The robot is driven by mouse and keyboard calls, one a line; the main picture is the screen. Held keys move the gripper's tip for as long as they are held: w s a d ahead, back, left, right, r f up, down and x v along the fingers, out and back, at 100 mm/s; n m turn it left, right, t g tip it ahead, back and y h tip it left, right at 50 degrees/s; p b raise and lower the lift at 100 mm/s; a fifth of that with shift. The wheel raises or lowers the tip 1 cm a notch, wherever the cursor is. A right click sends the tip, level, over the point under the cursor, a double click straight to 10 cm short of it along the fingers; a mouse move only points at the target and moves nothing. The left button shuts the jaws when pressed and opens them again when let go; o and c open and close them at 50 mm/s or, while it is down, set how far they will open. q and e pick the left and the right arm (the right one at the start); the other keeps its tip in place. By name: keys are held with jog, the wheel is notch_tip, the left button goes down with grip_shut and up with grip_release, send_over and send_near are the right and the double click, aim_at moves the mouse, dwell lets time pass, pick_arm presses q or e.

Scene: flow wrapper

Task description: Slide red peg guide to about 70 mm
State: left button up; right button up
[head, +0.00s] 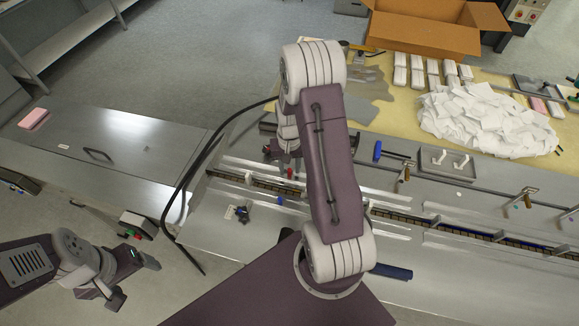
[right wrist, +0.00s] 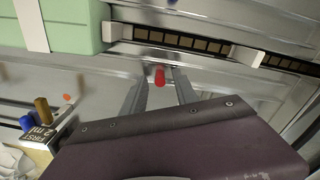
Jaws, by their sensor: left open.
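The red peg guide (right wrist: 160,75) stands up from the metal deck, just below the chain channel, in the right wrist view. In the head view the red peg (head: 290,172) is small, near the left end of the channel. My right gripper (right wrist: 159,80) is open, with one finger on each side of the red peg and a visible gap on both sides. In the head view my right wrist hides most of that gripper. My left gripper (head: 137,281) is open and empty over the floor at the lower left, away from the guide.
A blue peg (head: 279,200) stands close to the red one. A dark knob (head: 242,213) is left of it. White pouches (head: 485,120) and a cardboard box (head: 430,25) are farther back.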

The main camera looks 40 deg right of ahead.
grip_shut()
jog(key=shift+r, duration=0.1)
dwell(1.2)
